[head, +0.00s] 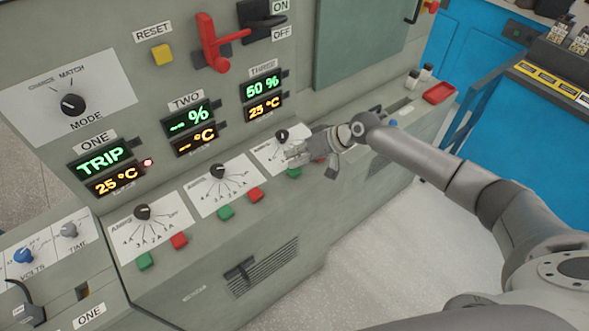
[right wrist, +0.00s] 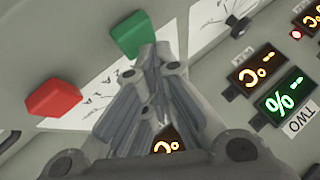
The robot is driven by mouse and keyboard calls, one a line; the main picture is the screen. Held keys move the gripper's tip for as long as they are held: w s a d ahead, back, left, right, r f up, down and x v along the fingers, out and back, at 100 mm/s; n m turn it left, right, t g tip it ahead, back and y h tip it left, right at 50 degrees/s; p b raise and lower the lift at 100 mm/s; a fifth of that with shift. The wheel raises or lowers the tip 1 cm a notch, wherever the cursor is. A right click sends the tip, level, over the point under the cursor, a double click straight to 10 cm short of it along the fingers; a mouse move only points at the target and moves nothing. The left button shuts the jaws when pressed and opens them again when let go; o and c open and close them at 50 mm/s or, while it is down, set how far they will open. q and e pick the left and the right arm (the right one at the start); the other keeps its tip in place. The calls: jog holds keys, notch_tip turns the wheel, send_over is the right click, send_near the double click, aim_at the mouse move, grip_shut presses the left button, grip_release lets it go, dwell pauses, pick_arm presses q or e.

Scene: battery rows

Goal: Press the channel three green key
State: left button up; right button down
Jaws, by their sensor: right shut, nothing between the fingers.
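The channel three green key (head: 294,173) sits on the sloped ledge below the third dial, just under my right gripper. The same key (right wrist: 132,35) shows in the right wrist view, just beyond the fingertips. My right gripper (head: 292,154) is shut and empty, its fingers over the channel three dial plate (head: 268,146). I cannot tell whether the fingertips touch the key. The channel three red key (right wrist: 52,95) is beside the green one, mostly hidden by the gripper in the head view. My left gripper is not in view.
Green keys for channel one (head: 145,261) and two (head: 226,213) have red keys beside them. Display ONE (head: 101,160) reads TRIP, with a red lamp (head: 148,162) lit. A red lever (head: 211,45) juts from the panel above. A red tray (head: 439,93) lies at right.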

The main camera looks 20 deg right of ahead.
jog(key=shift+f+b, duration=0.3)
jog(key=shift+f, duration=0.2)
dwell(0.8)
jog(key=shift+r+p, duration=0.75)
jog(key=shift+r, duration=0.1)
jog(key=shift+r, duration=0.1)
notch_tip(320, 180, up, 5)
jog(key=p, duration=0.4)
jog(key=shift+a, duration=0.1)
dwell(0.6)
